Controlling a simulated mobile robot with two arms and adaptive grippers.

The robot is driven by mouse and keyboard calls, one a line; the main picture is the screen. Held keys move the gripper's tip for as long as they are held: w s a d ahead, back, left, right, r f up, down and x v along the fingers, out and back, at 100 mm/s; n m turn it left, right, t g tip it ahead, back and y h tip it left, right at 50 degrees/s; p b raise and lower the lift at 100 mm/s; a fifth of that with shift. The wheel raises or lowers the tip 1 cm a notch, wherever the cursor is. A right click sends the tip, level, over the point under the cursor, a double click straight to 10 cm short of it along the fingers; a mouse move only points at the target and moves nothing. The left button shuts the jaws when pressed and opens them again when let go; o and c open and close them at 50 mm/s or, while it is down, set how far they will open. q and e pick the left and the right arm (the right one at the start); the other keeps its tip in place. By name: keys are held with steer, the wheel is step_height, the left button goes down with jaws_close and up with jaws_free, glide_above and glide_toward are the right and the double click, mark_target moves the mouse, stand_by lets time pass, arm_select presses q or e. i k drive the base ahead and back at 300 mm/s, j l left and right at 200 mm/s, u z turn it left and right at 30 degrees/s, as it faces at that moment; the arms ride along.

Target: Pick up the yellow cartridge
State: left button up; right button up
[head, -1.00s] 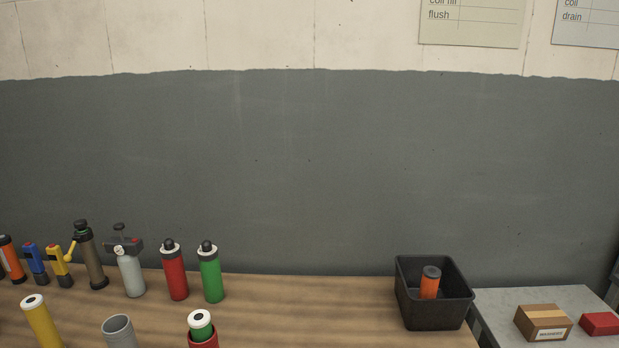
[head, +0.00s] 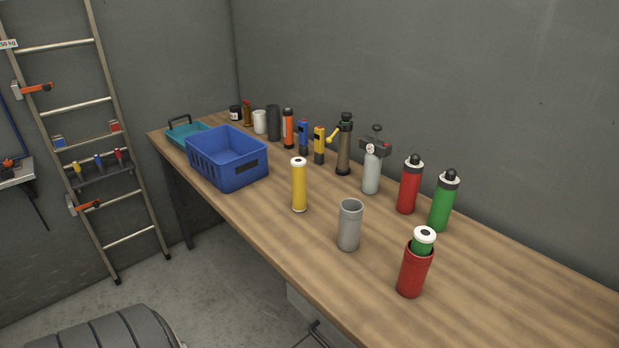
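The yellow cartridge (head: 299,187) stands upright on the wooden workbench (head: 500,280), with a white top that has a dark centre. It stands near the front edge of the bench, right of the blue crate and left of an open grey cup (head: 349,228). Nothing touches it. Neither of my grippers shows in the head view.
A blue crate (head: 222,175) and a teal tray (head: 188,134) stand at the left end. A red holder (head: 412,275) with a green cartridge stands right of the cup. Several bottles, a pump (head: 344,145) and tools line the back. A ladder (head: 112,180) leans at left.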

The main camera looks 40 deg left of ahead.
mark_target(298, 164)
steer(key=u, duration=1.5)
steer(key=i+j, duration=0.15)
steer(key=j, duration=0.2)
steer(key=i+j+z, duration=0.15)
steer(key=j, duration=0.6)
steer(key=i+j+z, duration=0.1)
steer(key=j, duration=0.3)
steer(key=i, duration=0.1)
